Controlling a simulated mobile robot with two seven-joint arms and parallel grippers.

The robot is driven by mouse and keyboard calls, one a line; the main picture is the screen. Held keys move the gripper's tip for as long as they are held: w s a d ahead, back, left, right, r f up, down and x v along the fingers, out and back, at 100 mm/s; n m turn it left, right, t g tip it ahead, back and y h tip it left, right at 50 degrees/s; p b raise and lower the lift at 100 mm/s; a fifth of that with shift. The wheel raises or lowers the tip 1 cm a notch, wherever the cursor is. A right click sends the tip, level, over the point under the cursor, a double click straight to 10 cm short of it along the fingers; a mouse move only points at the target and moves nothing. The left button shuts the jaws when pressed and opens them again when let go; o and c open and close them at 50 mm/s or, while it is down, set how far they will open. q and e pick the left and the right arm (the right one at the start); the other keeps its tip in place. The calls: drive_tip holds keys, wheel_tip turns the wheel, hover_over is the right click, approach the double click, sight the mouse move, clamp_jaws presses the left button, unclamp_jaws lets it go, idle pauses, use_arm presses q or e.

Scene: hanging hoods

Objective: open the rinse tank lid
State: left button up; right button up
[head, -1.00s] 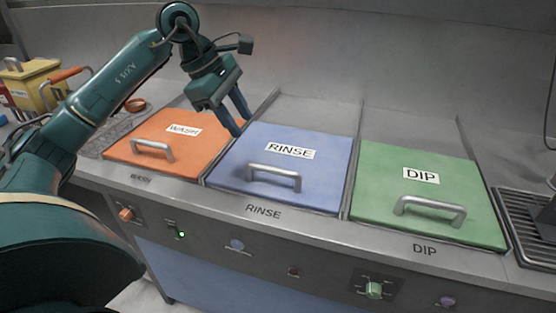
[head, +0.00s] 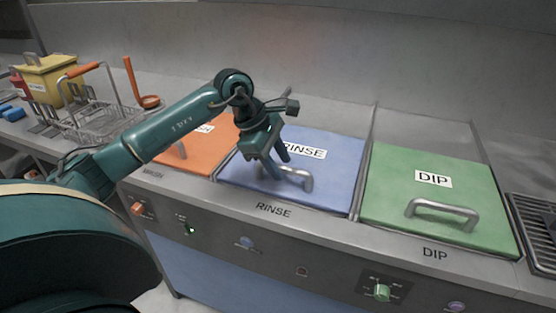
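The blue rinse lid (head: 328,175) lies flat and closed in the middle of the counter, with a white RINSE label (head: 303,151) partly covered by my gripper. Its silver bar handle (head: 306,181) is near the front edge, its left part hidden behind my gripper. My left gripper (head: 278,168) points down at the left part of this handle, its two fingers spread apart. I cannot tell whether the fingers touch the handle or straddle it. My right gripper is not in view.
The orange wash lid (head: 203,154) is closed on the left, partly behind my arm. The green dip lid (head: 400,185) is closed on the right. A wire basket (head: 95,118), an orange ladle (head: 148,100) and a yellow container (head: 50,82) stand at the far left.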

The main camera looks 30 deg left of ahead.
use_arm(q)
clamp_jaws()
idle(0.4)
